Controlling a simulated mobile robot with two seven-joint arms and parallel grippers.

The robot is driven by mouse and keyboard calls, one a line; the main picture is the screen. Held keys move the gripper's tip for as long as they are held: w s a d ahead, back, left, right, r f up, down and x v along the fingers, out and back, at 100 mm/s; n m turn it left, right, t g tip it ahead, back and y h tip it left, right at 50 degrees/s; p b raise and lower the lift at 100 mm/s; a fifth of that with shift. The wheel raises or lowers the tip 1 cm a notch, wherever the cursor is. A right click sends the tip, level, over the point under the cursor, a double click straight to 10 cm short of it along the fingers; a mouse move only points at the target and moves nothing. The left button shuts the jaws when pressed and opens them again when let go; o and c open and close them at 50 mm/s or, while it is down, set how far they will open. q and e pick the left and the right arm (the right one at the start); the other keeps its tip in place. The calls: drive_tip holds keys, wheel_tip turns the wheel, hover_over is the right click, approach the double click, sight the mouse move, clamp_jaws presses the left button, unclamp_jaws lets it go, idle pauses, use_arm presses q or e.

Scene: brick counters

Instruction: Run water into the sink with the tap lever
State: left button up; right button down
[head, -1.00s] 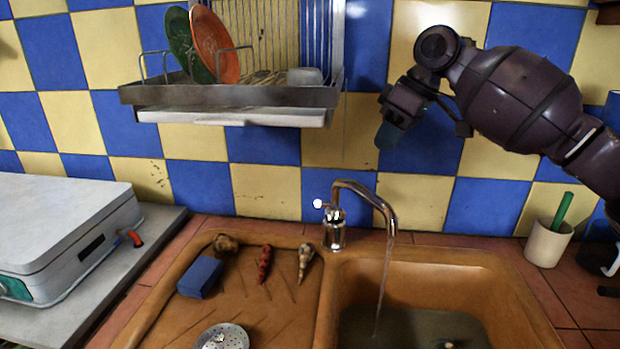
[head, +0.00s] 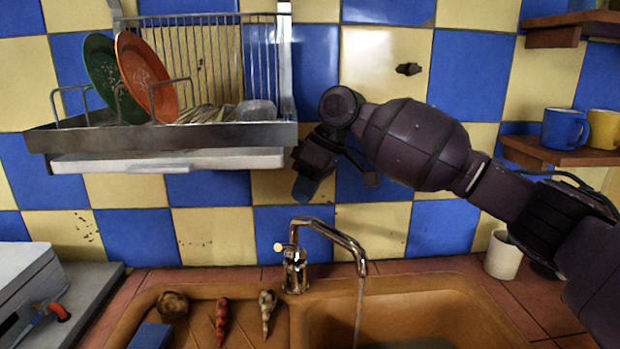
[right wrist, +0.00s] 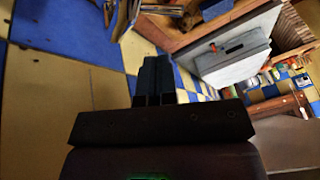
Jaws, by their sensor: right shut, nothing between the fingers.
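The tap (head: 335,235) stands at the back of the sink in the head view, with its curved spout over the basin. A thin stream of water (head: 359,312) runs from the spout. The small tap lever (head: 279,247) with a pale knob sticks out to the left of the tap body. The orange-brown sink (head: 420,303) is cut off by the lower edge. My right gripper (head: 303,190) hangs above the tap, apart from it, in front of the tiled wall. In the right wrist view the right gripper's fingers (right wrist: 153,80) are together and empty. My left gripper is not in view.
A dish rack (head: 160,140) with a green and an orange plate hangs on the wall at left. A blue sponge (head: 150,336) and small items lie on the drainboard. A white cup (head: 503,256) stands right of the sink. Shelves with a blue mug (head: 564,129) are at right.

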hover_over(291, 250)
drive_tip(key=s, duration=0.3)
wheel_tip(291, 250, down, 6)
use_arm(q)
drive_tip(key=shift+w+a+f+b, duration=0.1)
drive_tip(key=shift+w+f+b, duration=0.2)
drive_tip(key=shift+b, duration=0.15)
use_arm(e)
drive_tip(key=shift+s+a+f, duration=0.2)
drive_tip(key=shift+a+f, duration=0.15)
drive_tip(key=shift+f, duration=0.3)
